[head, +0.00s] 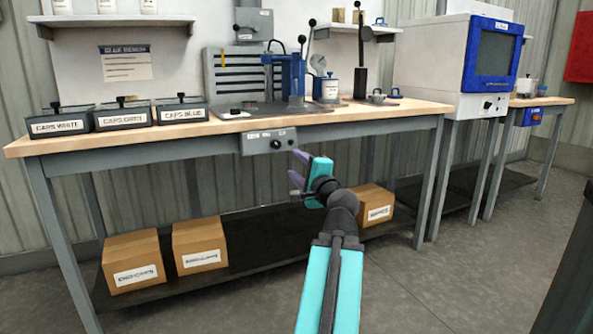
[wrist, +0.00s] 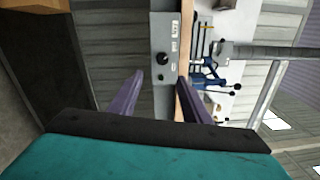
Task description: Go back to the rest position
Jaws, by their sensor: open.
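My gripper (head: 299,168) is in the middle of the head view, in front of the workbench (head: 350,122) and a little below its top edge. Its two purple fingers are apart with nothing between them. In the wrist view, my gripper (wrist: 160,97) shows the two fingers spread, with the grey control box (wrist: 163,50) under the bench edge beyond them. The teal and black arm reaches up from the bottom of the head view. No cartridge is in the gripper.
Three dark labelled cap bins (head: 122,117) stand on the bench at left. A blue press (head: 290,75) stands mid-bench. Cardboard boxes (head: 200,245) sit on the lower shelf. A blue-fronted machine (head: 490,55) is at right. The floor (head: 440,280) at front right is clear.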

